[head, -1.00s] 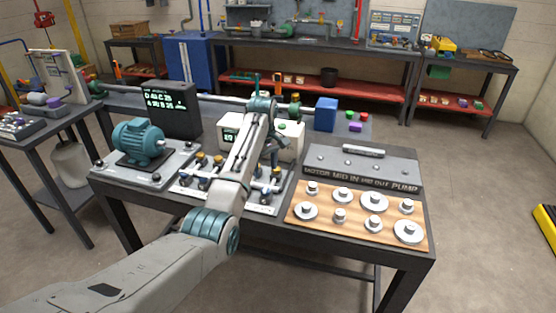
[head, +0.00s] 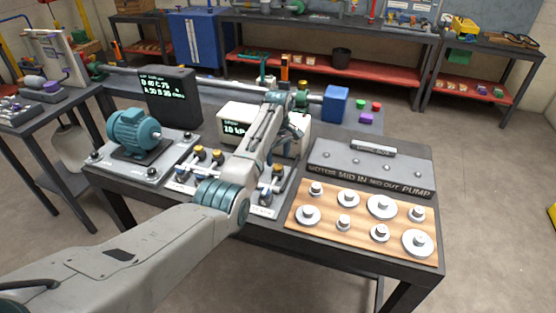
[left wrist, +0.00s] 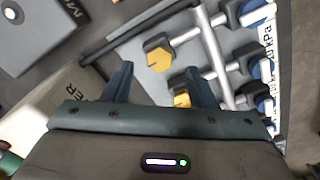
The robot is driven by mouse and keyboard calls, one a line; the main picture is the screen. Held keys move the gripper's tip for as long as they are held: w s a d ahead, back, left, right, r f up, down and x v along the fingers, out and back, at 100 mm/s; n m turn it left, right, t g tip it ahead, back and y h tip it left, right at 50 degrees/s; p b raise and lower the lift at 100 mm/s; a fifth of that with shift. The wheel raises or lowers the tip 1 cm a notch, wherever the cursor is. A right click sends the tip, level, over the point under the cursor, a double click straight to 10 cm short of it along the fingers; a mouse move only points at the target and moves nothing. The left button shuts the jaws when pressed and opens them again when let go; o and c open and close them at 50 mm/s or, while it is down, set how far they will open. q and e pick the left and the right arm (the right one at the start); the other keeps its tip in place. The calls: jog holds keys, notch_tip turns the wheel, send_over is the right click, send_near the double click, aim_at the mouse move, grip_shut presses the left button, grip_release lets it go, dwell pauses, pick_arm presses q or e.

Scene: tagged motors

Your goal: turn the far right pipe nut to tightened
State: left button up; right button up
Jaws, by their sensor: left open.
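The pipe board (head: 262,211) holds a row of pipes with yellow hex nuts and blue fittings. Two yellow nuts (head: 200,152) show left of my arm, and the far right nut (head: 277,169) shows in part beside my forearm. My left gripper (head: 272,153) hangs over the right part of the board, its fingers largely hidden by my arm. In the left wrist view its fingers (left wrist: 160,80) are apart and empty. The far right yellow nut (left wrist: 158,56) appears between and beyond the fingertips, and a second yellow nut (left wrist: 182,98) lies close to one finger. My right gripper is out of view.
A white display box (head: 235,117) stands behind the board. A teal motor (head: 134,132) is at left, a dark screen (head: 168,97) behind it. A grey labelled tray (head: 370,172) and a wooden board (head: 325,229) with several metal discs lie right.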

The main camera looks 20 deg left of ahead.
aim_at(278, 166)
pick_arm(q)
notch_tip(278, 166, down, 3)
jog(key=shift+f, duration=0.2)
jog(key=c, duration=1)
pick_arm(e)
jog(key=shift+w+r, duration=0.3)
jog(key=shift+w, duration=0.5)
